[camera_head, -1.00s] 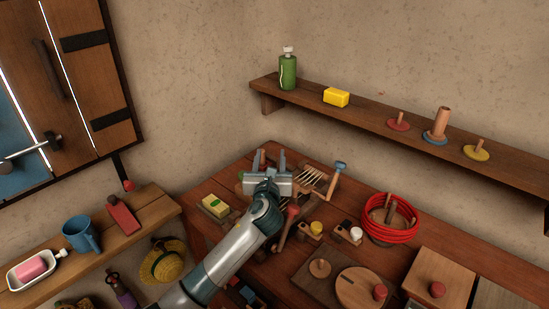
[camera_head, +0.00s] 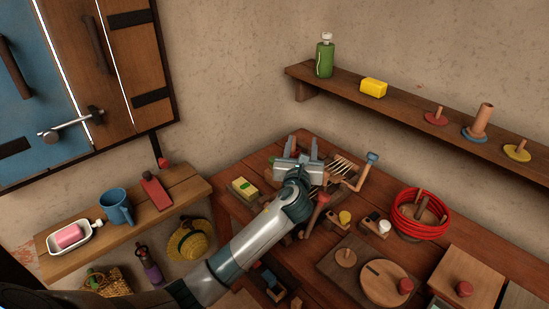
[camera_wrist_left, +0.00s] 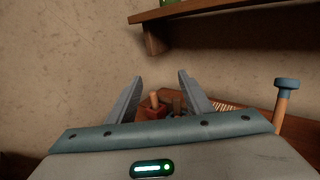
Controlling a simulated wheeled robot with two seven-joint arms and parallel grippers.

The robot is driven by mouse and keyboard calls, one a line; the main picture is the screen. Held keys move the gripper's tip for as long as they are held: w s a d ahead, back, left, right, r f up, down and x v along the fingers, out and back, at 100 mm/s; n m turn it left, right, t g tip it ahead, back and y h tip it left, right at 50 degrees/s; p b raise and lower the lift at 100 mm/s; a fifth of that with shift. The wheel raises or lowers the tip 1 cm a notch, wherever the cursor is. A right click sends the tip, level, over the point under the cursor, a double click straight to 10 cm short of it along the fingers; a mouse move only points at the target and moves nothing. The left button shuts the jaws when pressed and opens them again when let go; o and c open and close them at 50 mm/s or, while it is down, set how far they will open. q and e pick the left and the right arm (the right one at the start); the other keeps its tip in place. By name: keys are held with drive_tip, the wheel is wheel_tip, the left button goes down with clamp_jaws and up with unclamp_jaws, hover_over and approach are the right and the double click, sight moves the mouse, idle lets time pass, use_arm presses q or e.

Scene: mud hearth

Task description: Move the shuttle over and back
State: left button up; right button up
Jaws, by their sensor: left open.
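My left gripper (camera_head: 303,147) is open over the back corner of the wooden table, its fingers pointing toward the wall. In the left wrist view, a small red block with a wooden peg (camera_wrist_left: 154,108) shows between and beyond the open fingers (camera_wrist_left: 161,80), apart from them. It may be the shuttle; I cannot tell. A rack of pale strands (camera_head: 345,167) lies just right of the gripper, partly hidden by it. A crank with a blue knob (camera_head: 372,158) stands beside it and also shows in the wrist view (camera_wrist_left: 286,84). My right gripper is not in view.
A wall shelf (camera_head: 400,102) overhangs the table's back edge. A yellow-green block (camera_head: 244,188) lies left of my arm. A red-handled lever (camera_head: 322,201), a red coil (camera_head: 413,232) and round wooden pieces (camera_head: 384,286) crowd the right and front.

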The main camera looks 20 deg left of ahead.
use_arm(q)
drive_tip(key=m+t+h+p, duration=0.1)
drive_tip(key=m+h+p, duration=0.1)
drive_tip(key=m+h, duration=0.15)
approach(271, 161)
wheel_tip(271, 161, up, 3)
drive_tip(key=w, duration=0.1)
drive_tip(key=s+a+f+m+h, duration=0.1)
drive_tip(key=s+a+f+h, duration=0.1)
drive_tip(key=s, duration=0.4)
drive_tip(key=a+h, duration=0.1)
drive_tip(key=h, duration=0.1)
drive_tip(key=shift+s+a+f+m+g+h, duration=0.2)
drive_tip(key=shift+f+m+g+h, duration=0.1)
drive_tip(key=shift+f+m+h, duration=0.05)
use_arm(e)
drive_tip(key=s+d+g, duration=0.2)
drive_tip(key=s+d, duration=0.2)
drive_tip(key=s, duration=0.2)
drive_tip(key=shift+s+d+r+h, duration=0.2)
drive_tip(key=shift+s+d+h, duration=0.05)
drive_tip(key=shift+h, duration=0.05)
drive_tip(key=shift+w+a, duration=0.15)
use_arm(q)
drive_tip(key=shift+w+p, duration=0.15)
drive_tip(key=shift+p, duration=0.15)
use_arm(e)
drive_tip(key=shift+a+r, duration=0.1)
